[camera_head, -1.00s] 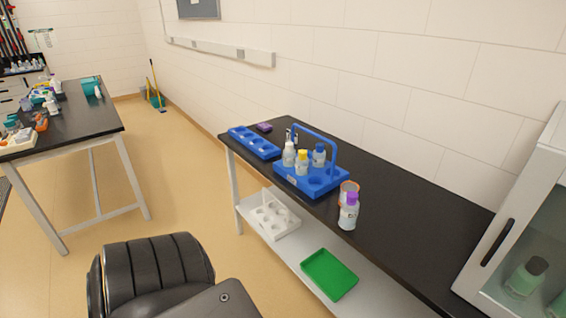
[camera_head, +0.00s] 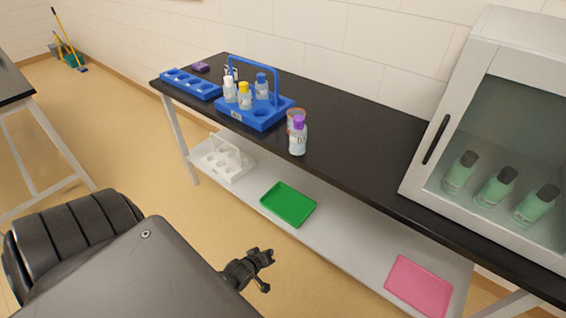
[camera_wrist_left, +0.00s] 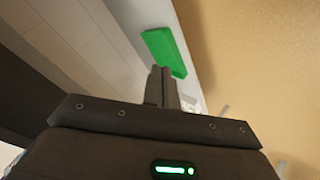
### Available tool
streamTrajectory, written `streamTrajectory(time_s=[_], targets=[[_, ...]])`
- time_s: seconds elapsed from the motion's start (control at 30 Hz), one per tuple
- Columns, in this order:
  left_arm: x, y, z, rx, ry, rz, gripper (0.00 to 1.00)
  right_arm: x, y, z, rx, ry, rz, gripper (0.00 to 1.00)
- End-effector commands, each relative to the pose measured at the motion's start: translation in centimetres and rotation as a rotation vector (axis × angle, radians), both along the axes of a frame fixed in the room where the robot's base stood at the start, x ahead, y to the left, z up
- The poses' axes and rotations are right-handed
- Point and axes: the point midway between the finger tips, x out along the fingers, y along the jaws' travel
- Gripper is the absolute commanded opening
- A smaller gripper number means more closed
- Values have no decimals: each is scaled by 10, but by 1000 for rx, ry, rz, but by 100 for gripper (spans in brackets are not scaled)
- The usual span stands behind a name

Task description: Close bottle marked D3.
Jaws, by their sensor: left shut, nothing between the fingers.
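A bottle with a purple cap (camera_head: 298,136) stands upright near the front edge of the black bench; its label is too small to read surely. My left gripper (camera_head: 267,271) is low in front of the bench, well below and apart from the bottles. In the left wrist view its fingers (camera_wrist_left: 161,72) are together and empty, with the green tray (camera_wrist_left: 165,50) beyond. My right gripper is not in view.
An orange-brown jar (camera_head: 291,120) stands just behind the purple-capped bottle. A blue rack (camera_head: 190,84) is at the bench's far left. A glass-fronted cabinet (camera_head: 482,85) with green bottles stands right. The lower shelf holds white rack, green tray (camera_head: 288,204) and pink tray (camera_head: 419,286).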

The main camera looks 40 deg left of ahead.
Motion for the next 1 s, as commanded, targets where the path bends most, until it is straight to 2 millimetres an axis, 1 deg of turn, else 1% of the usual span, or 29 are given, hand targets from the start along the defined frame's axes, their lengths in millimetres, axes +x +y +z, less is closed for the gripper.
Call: streamTrajectory(time_s=[0.03,0.07,0.1,0.17,0.2,0.3,0.4,0.5,0.57,0.87,1.0], targets=[[26,18,38,-71,-127,90,0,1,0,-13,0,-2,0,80],[39,28,65,-120,-199,141,0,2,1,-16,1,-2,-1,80],[51,40,99,-185,-292,199,0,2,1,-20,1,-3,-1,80],[63,55,149,-277,-419,265,0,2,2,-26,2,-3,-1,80],[67,63,179,-333,-493,297,0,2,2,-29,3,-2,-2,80],[69,75,239,-450,-641,342,0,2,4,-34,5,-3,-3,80],[67,81,278,-528,-733,360,0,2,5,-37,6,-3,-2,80],[64,83,297,-568,-777,365,0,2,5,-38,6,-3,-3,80],[64,83,302,-578,-788,366,0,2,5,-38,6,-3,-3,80],[64,84,303,-579,-789,367,0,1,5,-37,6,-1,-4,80],[73,86,303,-579,-789,367,0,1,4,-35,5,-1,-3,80]])
